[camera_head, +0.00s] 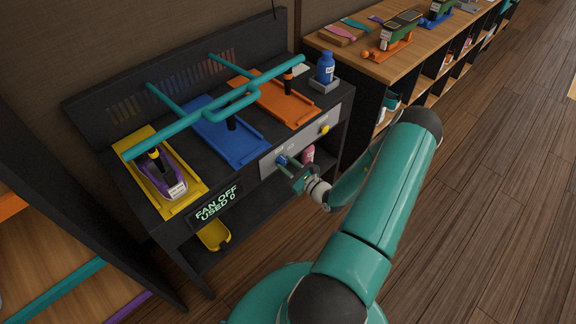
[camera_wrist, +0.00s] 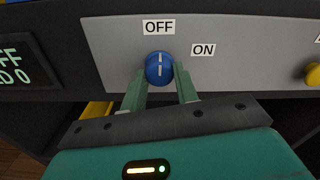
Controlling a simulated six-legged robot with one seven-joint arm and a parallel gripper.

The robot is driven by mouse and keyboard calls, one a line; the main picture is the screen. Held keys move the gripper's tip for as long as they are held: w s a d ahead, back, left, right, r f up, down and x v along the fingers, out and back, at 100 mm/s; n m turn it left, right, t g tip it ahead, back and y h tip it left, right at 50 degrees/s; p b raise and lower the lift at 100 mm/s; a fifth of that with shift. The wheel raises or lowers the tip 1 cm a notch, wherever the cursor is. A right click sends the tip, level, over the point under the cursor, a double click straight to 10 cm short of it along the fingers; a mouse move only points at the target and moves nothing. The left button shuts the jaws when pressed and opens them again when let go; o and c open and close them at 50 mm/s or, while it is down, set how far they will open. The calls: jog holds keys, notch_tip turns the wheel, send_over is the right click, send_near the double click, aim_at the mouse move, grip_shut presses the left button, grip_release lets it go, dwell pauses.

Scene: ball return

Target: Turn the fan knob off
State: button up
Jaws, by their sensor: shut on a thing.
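The blue fan knob (camera_wrist: 159,68) sits on a grey panel (camera_wrist: 120,58) on the front of the dark workbench. Its white mark points up toward the OFF label (camera_wrist: 158,27); the ON label (camera_wrist: 203,49) is to its right. My gripper (camera_wrist: 161,78) is shut on the knob, one finger on each side. In the head view my gripper (camera_head: 287,164) reaches the panel from the front, and the knob is mostly hidden there. The display (camera_head: 215,205) reads "FAN OFF" and "USED 0".
A yellow knob (camera_wrist: 313,74) is on the same panel to the right. Yellow (camera_head: 182,209), blue (camera_head: 215,147) and orange (camera_head: 300,109) trays lie on the bench under a teal pipe frame (camera_head: 180,122). A blue bottle (camera_head: 325,69) stands at the bench's right end. Open floor lies to the right.

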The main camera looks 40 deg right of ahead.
jog(key=shift+n, duration=0.4)
jog(key=o, duration=1)
jog(key=shift+s, duration=0.1)
jog(key=s, duration=1.3)
jog(key=shift+s+d, duration=0.2)
jog(key=shift+s, duration=0.15)
